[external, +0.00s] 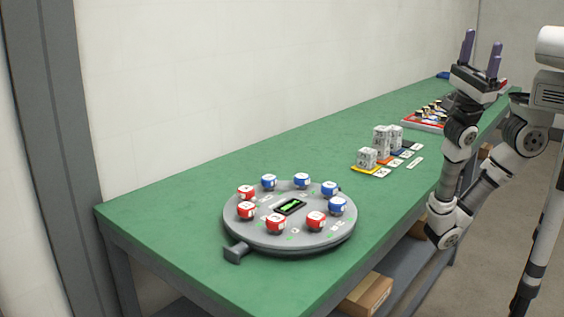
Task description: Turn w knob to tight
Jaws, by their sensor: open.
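A round grey panel (238,238) lies on the green bench and carries a ring of red and blue knobs with white tops. Blue knobs, such as one at the back (302,180), sit along the far and right side. Red knobs, such as one at the front (276,223), sit along the left and front. Their markings are too small to read, so I cannot tell which is the w knob. My gripper (481,54) is open and empty, with its purple fingers pointing up. It is raised at the upper right, well away from the panel.
The green bench (160,215) runs along a white wall. Grey blocks (367,157) stand on coloured cards right of the panel. A red-edged tray (422,125) of small parts is farther back. A dark display (290,207) is mid-panel. A cardboard box (366,295) sits below the bench.

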